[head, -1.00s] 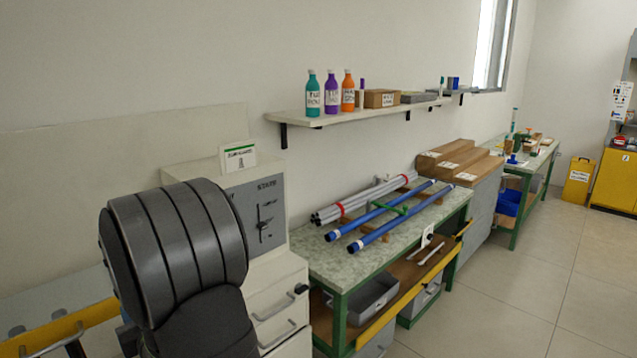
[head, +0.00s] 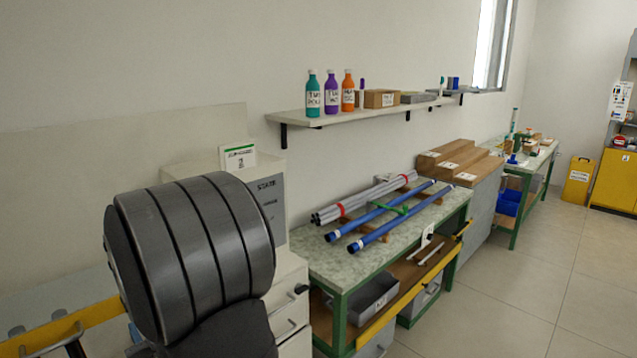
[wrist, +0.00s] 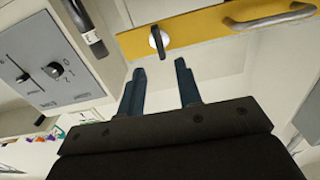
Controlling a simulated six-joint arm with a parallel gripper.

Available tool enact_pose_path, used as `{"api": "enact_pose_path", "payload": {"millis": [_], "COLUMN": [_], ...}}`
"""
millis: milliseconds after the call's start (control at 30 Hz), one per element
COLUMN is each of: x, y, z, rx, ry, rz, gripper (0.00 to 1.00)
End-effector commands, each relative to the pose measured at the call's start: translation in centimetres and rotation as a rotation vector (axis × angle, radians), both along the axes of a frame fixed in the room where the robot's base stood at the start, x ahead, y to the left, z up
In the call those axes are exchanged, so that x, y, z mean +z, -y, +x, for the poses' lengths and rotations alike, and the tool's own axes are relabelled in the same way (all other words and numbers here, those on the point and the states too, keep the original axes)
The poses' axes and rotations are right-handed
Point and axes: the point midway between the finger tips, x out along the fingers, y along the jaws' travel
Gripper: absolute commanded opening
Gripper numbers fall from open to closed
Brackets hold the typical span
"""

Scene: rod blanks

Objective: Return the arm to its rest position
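My gripper (wrist: 160,92) shows in the wrist view with its two dark fingers apart and nothing between them. Past the fingertips are a yellow panel (wrist: 200,32) with a dark knob (wrist: 158,42) and a metal handle (wrist: 272,20). The fingers look apart from the knob, though the exact distance cannot be told. In the head view the large grey rounded part of my arm fills the lower left, and the gripper itself is hidden.
A grey switch box (wrist: 45,50) stands left of the fingers in the wrist view. In the head view, a green-framed bench (head: 320,262) bears blue rods (head: 390,225) and grey rods (head: 350,200). A wall shelf (head: 300,115) holds bottles.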

Motion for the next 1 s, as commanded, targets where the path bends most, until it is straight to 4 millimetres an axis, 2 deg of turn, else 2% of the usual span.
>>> {"api": "enact_pose_path", "payload": {"millis": [200, 533, 1000], "x": [0.0, 0.0, 0.0], "y": [3.2, 7.4, 1.0], "z": [-3.2, -7.4, -1.1], "rx": [-0.001, -0.001, 0.001], "ry": [0.0, 0.001, 0.0], "rz": [0.0, 0.001, 0.0], "gripper": [0.32, 0.32, 0.32]}}
